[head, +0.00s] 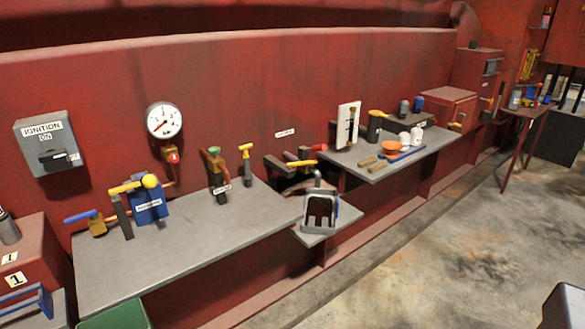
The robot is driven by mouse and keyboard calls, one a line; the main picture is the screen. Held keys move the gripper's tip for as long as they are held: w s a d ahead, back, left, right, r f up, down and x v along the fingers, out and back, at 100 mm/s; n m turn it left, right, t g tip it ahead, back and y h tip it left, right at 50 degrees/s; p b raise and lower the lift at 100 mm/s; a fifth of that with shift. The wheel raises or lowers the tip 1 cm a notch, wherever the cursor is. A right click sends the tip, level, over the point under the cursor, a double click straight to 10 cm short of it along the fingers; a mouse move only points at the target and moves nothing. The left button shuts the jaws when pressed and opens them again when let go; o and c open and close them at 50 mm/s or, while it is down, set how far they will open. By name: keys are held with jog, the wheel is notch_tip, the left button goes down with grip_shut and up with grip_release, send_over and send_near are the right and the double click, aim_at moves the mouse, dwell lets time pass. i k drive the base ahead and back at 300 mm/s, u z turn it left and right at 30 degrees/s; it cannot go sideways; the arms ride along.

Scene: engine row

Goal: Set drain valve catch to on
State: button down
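I cannot tell for certain which part is the drain valve catch, because the small labels are too blurred to read. A blue block with a yellow-topped lever (148,200) stands at the left of the grey bench, with a white label on its front. A green-topped dark fitting with a red part (215,172) stands near the bench's middle, with a small label. A yellow-handled dark lever (247,165) stands to its right. Another lever group with red and yellow handles (297,163) is by the wall further right. My gripper is not in view.
The grey bench (185,247) runs along the red wall, its front area clear. A grey frame (320,210) stands on a small lower shelf. Open floor (440,250) lies at the right.

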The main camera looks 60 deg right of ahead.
aim_at(290, 166)
jog(key=u, duration=0.6)
jog(key=k, duration=1.4)
jog(key=z, duration=0.7)
jog(key=i, duration=1)
jog(key=u, duration=0.1)
